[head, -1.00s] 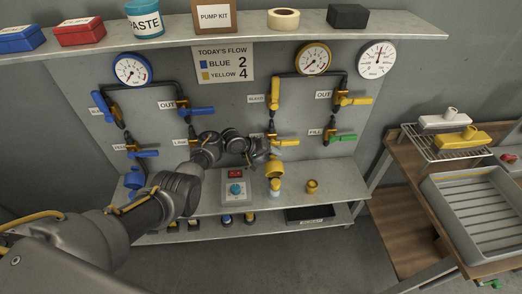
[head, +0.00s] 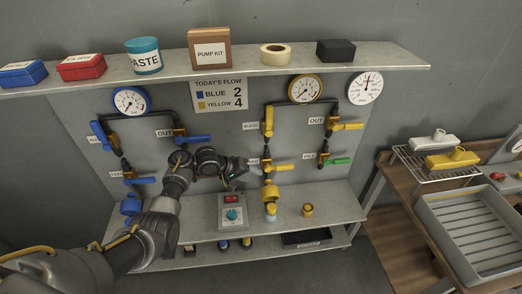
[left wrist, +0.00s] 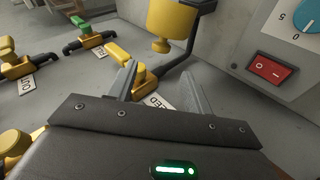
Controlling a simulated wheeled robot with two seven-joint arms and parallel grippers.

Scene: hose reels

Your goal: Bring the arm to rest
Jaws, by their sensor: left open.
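My left gripper (head: 240,174) is open in front of the panel, beside the lower yellow valve (head: 277,168) of the yellow line and above the control box (head: 232,212). In the left wrist view its two fingers (left wrist: 158,74) stand apart with nothing held between them. A yellow cup-shaped fitting (left wrist: 171,22) and a yellow valve handle (left wrist: 118,54) show beyond the fingers. The control box's red switch (left wrist: 271,67) and blue dial (left wrist: 311,18) are at the right there. My right gripper is not in view.
The upper shelf (head: 375,60) carries boxes, a paste tub (head: 144,56) and tape. Blue handles (head: 197,138) stick out on the left line. A lower shelf (head: 340,205) holds a small yellow fitting (head: 308,210). A bench with a grey tray (head: 428,205) stands right.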

